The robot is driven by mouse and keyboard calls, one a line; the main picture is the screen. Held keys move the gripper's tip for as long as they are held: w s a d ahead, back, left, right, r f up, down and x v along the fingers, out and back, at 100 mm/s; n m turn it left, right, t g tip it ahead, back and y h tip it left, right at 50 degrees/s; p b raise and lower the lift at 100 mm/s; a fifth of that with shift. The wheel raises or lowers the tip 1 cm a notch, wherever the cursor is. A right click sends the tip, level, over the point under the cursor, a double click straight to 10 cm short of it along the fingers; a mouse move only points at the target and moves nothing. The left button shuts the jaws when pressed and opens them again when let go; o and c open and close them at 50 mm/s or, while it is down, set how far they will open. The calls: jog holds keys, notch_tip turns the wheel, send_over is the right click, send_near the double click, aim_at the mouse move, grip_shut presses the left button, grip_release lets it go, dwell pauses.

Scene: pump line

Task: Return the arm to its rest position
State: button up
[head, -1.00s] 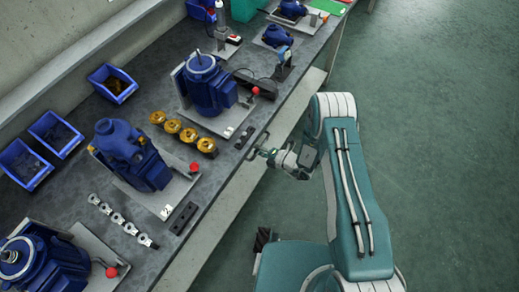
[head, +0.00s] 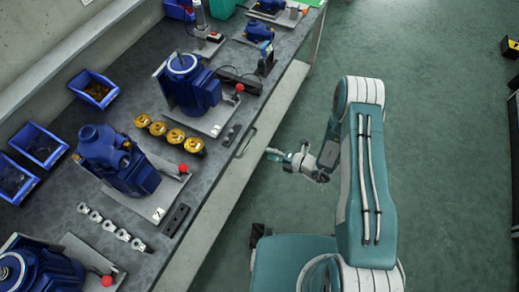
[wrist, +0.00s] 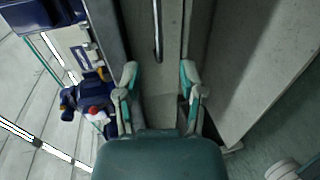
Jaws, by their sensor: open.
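My gripper (head: 272,154) is in front of the workbench (head: 218,166), apart from its edge, above the green floor in the head view. Behind the fingers is the bench front, with a dark bar handle (wrist: 157,30).
Blue pumps (head: 118,160) stand on the bench, with a row of brass parts (head: 174,136) and a row of silver parts (head: 112,228). Blue bins (head: 93,88) stand along the wall. The floor (head: 440,130) right of my arm is clear, except a dark object (head: 510,47) at the far right.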

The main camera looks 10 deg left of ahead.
jog(key=shift+s+d+r, duration=0.15)
jog(key=shift+s+d, duration=0.05)
jog(key=shift+d, duration=0.3)
jog(key=s+d+r+n+g+h, duration=0.15)
jog(key=r+n+g, duration=0.25)
jog(key=r+n, duration=0.75)
jog(key=s+r+n+g+h, duration=0.25)
jog(key=r+n, duration=0.65)
jog(key=r, duration=0.6)
jog(key=s+d+r+n+t+h, duration=0.7)
jog(key=s+d+r+n+h, duration=0.3)
jog(key=s+d+r+n, duration=0.5)
notch_tip(320, 180, up, 3)
jog(key=d+n, duration=0.1)
jog(key=n, duration=0.3)
jog(key=shift+r+h, duration=0.2)
jog(key=shift+h, duration=0.2)
